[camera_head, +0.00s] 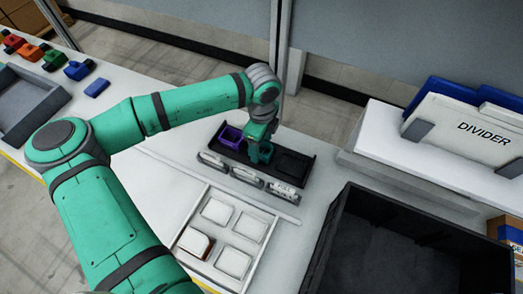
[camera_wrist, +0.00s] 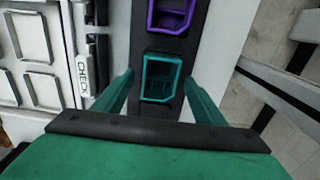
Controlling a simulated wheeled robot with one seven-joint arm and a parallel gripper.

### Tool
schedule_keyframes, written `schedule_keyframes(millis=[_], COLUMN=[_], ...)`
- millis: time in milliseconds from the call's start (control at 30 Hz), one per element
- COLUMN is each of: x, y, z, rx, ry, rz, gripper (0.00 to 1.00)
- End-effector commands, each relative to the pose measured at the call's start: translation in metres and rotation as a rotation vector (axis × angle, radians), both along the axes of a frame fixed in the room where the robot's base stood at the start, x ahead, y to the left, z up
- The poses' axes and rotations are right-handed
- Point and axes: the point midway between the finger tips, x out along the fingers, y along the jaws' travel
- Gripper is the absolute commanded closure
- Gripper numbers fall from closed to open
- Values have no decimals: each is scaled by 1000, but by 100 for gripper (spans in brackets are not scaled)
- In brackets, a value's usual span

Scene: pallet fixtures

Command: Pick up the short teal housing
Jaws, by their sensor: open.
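A teal housing (camera_wrist: 161,78), an open-topped box, sits in the middle pocket of a black fixture tray (camera_head: 306,168). In the head view, it is mostly hidden by my gripper (camera_head: 262,148), which is the same colour. My gripper points down over the tray. In the wrist view, its two fingers (camera_wrist: 160,82) are spread on the left and right sides of the teal housing, with visible gaps on both sides. My gripper is open and holds nothing. The depth of the fingertips against the housing is hard to tell.
A purple housing (camera_head: 230,137) sits in the tray beside the teal one. Labelled holders (camera_head: 245,175) line the tray's front side. A white panel with square pads (camera_head: 209,248), a large black bin (camera_head: 335,245) and a divider sign (camera_head: 470,130) stand nearby.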

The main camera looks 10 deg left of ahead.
Motion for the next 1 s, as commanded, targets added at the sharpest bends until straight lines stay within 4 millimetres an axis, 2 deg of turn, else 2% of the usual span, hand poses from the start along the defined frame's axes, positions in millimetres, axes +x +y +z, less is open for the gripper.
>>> schedule_keyframes(millis=[100, 300, 333, 500, 533, 833, 1000], x=[0, 0, 0, 0, 0, 0, 1], y=[0, 0, 0, 0, 0, 0, 0], z=[-7, -7, -7, -7, -7, -4, 17], rx=[0, 0, 0, 0, 0, 0, -1], ry=[1, 0, 0, 0, 0, -1, -3], rz=[0, 0, 0, 0, 0, 0, 0], gripper=[36, 36, 38, 79, 82, 82, 82])
